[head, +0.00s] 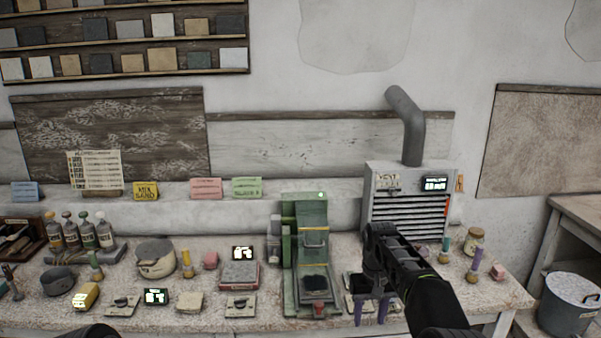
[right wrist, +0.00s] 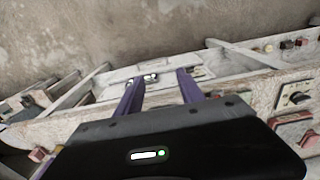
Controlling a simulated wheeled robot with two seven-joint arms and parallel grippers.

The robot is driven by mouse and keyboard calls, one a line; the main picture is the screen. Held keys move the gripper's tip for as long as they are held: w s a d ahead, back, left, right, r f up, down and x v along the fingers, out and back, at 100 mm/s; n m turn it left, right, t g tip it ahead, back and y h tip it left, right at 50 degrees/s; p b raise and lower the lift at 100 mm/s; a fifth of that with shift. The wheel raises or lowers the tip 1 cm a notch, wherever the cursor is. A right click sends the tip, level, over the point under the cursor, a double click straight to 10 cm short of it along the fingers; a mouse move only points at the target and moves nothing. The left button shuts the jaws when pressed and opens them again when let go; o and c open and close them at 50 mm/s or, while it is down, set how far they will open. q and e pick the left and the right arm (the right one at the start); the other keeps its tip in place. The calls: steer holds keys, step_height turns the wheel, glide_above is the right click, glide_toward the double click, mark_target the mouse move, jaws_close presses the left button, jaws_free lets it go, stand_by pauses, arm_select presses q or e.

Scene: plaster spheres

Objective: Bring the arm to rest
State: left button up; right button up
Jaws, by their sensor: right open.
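My right gripper (head: 371,310) hangs over the front right part of the workbench (head: 215,318), just right of the green machine. Its two purple fingers point down and stand apart, with nothing seen between them. In the right wrist view the open fingers (right wrist: 158,85) also show spread, with the bench behind them. The small items just behind the fingers are partly hidden by my right arm. My left gripper does not show clearly; only a dark part of my own body is at the bottom edge of the head view.
A green machine (head: 289,240) and a grey louvred unit (head: 385,215) with a pipe stand close to my right arm. Pots, bottles, a scale (head: 239,275) and small displays crowd the bench's left. A metal bucket (head: 568,303) stands at the far right.

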steer(key=w+a+f+t+y, duration=0.1)
steer(key=w+a+f+t, duration=0.3)
steer(key=f, duration=0.5)
steer(key=s+a+f+g+y, duration=0.1)
steer(key=s+a+f, duration=0.2)
steer(key=s+f, duration=0.35)
steer(key=s+a+f+y, duration=0.1)
steer(key=s+a+f, duration=0.2)
steer(key=s+f, duration=0.4)
steer(key=s+f+m+g, duration=0.1)
steer(key=s+f, duration=0.1)
steer(key=s, duration=1.4)
steer(key=s+f+m+g+y, duration=0.1)
steer(key=s+f+g, duration=0.1)
steer(key=s, duration=1.5)
steer(key=shift+f+m+b, duration=0.3)
steer(key=shift+f+b, duration=0.05)
steer(key=shift+f, duration=0.2)
